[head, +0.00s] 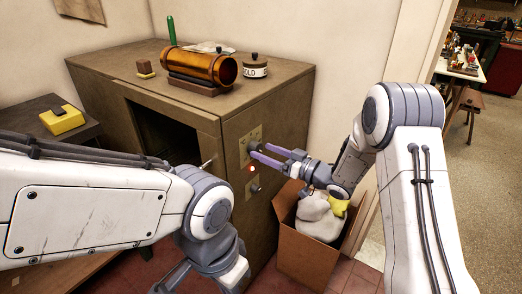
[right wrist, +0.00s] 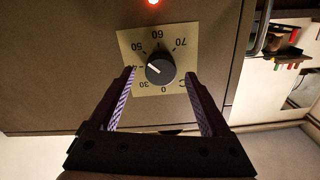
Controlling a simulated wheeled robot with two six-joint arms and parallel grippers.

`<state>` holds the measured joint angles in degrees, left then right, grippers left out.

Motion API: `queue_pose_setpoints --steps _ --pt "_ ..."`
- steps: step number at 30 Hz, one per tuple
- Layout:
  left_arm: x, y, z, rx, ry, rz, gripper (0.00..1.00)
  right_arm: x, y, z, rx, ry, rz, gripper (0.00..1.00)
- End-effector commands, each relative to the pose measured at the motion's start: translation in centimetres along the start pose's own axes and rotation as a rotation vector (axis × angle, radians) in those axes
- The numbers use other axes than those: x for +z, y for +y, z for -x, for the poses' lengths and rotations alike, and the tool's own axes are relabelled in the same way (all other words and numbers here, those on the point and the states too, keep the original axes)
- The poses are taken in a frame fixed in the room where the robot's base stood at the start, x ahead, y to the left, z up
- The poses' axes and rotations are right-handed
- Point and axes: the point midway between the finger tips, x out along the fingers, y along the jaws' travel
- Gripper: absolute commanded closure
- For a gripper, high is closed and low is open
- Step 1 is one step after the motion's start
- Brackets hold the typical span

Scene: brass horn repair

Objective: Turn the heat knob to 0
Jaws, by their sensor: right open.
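The heat knob (right wrist: 161,69) is a round dark knob on a pale dial plate (right wrist: 128,45); the wrist view shows the dial upside down. Its white pointer mark points up-left in that view, near 40, away from the 0 below the knob. A finger partly covers the 40. My right gripper (right wrist: 160,75) is open, with one finger on each side of the knob and gaps visible.
A red lamp (head: 252,169) and second knob (head: 255,188) sit below the dial. A cardboard box (head: 305,262) with cloths stands below my right arm.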

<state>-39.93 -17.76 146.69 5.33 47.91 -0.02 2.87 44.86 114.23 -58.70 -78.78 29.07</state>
Motion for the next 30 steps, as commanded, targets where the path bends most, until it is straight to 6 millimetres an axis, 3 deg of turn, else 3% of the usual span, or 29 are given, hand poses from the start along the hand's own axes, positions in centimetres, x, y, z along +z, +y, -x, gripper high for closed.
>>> queue_pose_setpoints --steps 6,14,18,21,30 --pt "0.0 0.0 0.0 0.000 0.000 0.000 1.00 0.0 0.0 -1.7 0.000 0.001 0.001 0.19" --pt "0.0 0.0 0.0 0.000 0.000 0.000 1.00 0.0 0.0 -1.8 0.001 0.000 0.001 0.19" --pt "0.0 0.0 0.0 0.000 0.000 0.000 1.00 0.0 0.0 -1.8 0.001 0.000 0.001 0.68" --pt "0.0 0.0 0.0 0.000 0.000 0.000 1.00 0.0 0.1 -1.8 0.002 0.000 0.001 1.00" --pt "0.0 0.0 -0.5 0.000 0.000 0.000 1.00 0.1 0.1 -1.8 0.002 0.000 0.037 1.00"
